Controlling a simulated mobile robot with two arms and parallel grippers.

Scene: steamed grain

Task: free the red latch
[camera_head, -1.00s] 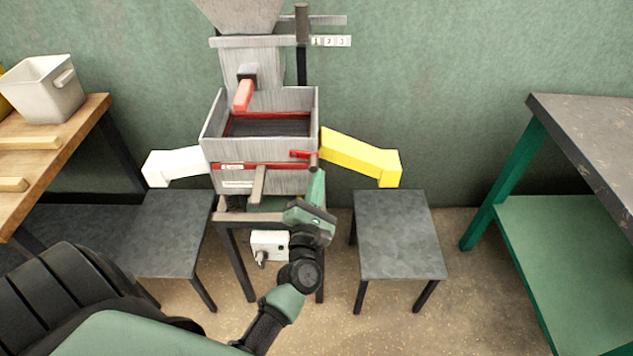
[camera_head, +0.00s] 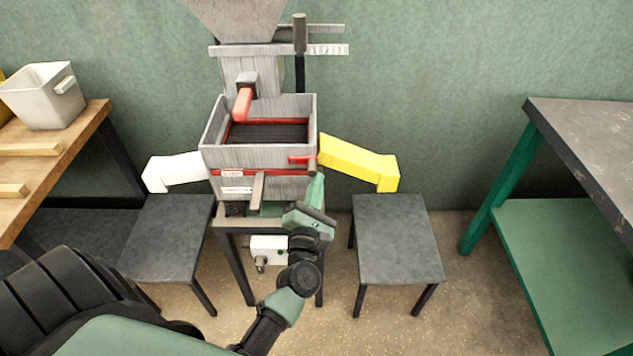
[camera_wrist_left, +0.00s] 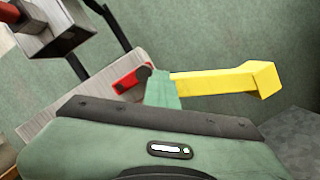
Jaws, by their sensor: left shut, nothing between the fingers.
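The red latch (camera_head: 300,160) is a short red bar on the front right of the grey machine box (camera_head: 258,155), just below its rim. It also shows in the left wrist view (camera_wrist_left: 132,79), with a dark round knob at its right end. My left gripper (camera_head: 314,180) is shut and empty. Its fingertips are right at the knob end of the latch and hide part of it; I cannot tell whether they touch. In the left wrist view my green fingers (camera_wrist_left: 163,90) stand just below the knob. My right gripper is in neither view.
A yellow chute (camera_head: 358,162) sticks out right of the box, close to my left gripper, and a white chute (camera_head: 176,171) sticks out left. A red-handled lever (camera_head: 243,103) hangs above the box. Grey stools (camera_head: 398,240) stand below the chutes. A green-legged bench is far right.

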